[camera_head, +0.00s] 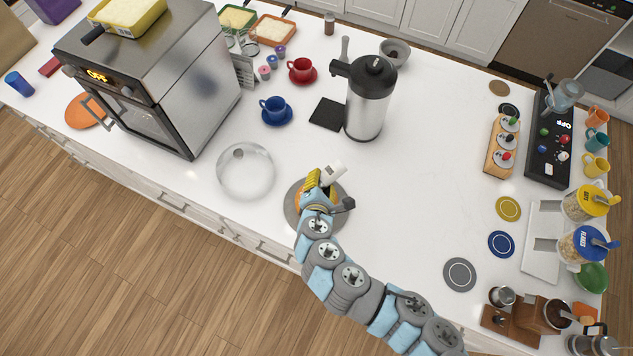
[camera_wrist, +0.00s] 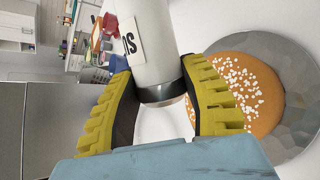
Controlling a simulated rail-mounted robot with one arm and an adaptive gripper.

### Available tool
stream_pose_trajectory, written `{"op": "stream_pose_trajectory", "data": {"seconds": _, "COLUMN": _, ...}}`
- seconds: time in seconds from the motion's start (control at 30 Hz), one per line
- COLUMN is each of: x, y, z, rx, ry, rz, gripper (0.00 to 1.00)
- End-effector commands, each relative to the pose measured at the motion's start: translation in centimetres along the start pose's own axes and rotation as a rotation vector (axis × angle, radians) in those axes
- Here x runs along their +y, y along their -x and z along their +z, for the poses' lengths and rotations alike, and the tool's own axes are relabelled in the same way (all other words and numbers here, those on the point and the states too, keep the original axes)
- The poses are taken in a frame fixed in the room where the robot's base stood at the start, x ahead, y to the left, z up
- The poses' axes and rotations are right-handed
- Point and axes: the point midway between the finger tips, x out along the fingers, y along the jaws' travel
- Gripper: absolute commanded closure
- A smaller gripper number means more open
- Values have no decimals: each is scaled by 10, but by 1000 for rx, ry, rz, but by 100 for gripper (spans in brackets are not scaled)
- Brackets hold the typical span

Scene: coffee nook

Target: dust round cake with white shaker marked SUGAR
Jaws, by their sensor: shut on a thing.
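My gripper (camera_head: 319,181) has yellow fingers and is shut on the white shaker (camera_head: 334,172). In the wrist view my gripper (camera_wrist: 160,97) squeezes the shaker (camera_wrist: 152,42) near a dark and metallic band; part of its lettered label shows. The shaker looks tilted above the plate area in the head view. The round cake (camera_wrist: 262,121) is orange-brown with white specks on top, and sits on a grey plate (camera_wrist: 293,62). In the head view the plate (camera_head: 293,212) is visible around my gripper, which hides most of the cake.
A clear glass dome (camera_head: 246,172) stands on the counter left of the plate. A steel dispenser (camera_head: 369,100) stands behind, with a blue cup (camera_head: 274,107) and red cup (camera_head: 301,67) nearby. An oven (camera_head: 150,70) is at the left.

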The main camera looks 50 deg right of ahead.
Motion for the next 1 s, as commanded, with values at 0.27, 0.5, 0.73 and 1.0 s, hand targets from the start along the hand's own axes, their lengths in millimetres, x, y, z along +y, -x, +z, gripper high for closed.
{"op": "stream_pose_trajectory", "data": {"seconds": 0.27, "x": 4, "y": 2, "z": 4, "rx": 18, "ry": -17, "rz": -9, "gripper": 91}}
{"op": "stream_pose_trajectory", "data": {"seconds": 0.5, "x": 7, "y": 5, "z": 6, "rx": 71, "ry": -66, "rz": -26, "gripper": 91}}
{"op": "stream_pose_trajectory", "data": {"seconds": 0.73, "x": 8, "y": 5, "z": 8, "rx": 131, "ry": -123, "rz": -53, "gripper": 91}}
{"op": "stream_pose_trajectory", "data": {"seconds": 1.0, "x": 7, "y": 4, "z": 8, "rx": 221, "ry": -209, "rz": -87, "gripper": 91}}
